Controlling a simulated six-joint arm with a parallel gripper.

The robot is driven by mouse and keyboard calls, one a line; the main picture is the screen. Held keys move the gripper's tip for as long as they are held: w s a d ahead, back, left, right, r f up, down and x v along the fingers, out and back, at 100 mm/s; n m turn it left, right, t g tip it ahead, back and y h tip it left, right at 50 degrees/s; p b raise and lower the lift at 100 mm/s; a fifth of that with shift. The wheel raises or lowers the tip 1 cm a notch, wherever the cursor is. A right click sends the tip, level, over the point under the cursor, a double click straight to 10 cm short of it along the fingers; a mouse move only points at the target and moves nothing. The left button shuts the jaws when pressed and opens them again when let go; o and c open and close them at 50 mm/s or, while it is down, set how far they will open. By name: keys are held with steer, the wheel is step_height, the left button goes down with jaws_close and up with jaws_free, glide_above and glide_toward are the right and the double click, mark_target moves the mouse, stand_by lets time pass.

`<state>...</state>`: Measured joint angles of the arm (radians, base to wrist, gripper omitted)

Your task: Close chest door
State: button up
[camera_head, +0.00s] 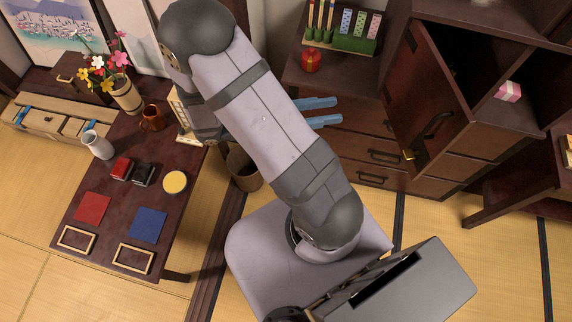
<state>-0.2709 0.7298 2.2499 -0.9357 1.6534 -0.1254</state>
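The dark wooden chest (480,143) stands at the upper right. Its door (425,85) hangs open, swung out at an angle, with a dark handle (437,124) and a brass-coloured fitting (410,154) near its lower edge. My gripper (339,110) shows two blue fingers pointing right, spread apart with nothing visible between them. It is left of the door and apart from it in the picture. My arm hides the gripper's body.
Drawers (380,155) lie left of and below the door. A red pot (311,60) and a green rack (347,40) stand above them. A pink box (508,91) sits in the chest. A low table (118,195) with small items is at left.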

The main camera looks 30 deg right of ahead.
step_height(320, 180, down, 9)
steer(key=s+a+m+y+b, duration=0.1)
steer(key=a+m+y+b, duration=0.2)
steer(key=y, duration=0.2)
steer(key=s+a+f+m+t+y+p, duration=0.1)
steer(key=a+m+t+y, duration=0.1)
steer(key=a+m+y, duration=0.5)
steer(key=shift+s+a+t+y, duration=0.3)
steer(key=shift+a+t+y, duration=0.1)
steer(key=shift+a+y, duration=0.45)
steer(key=shift+d, duration=0.1)
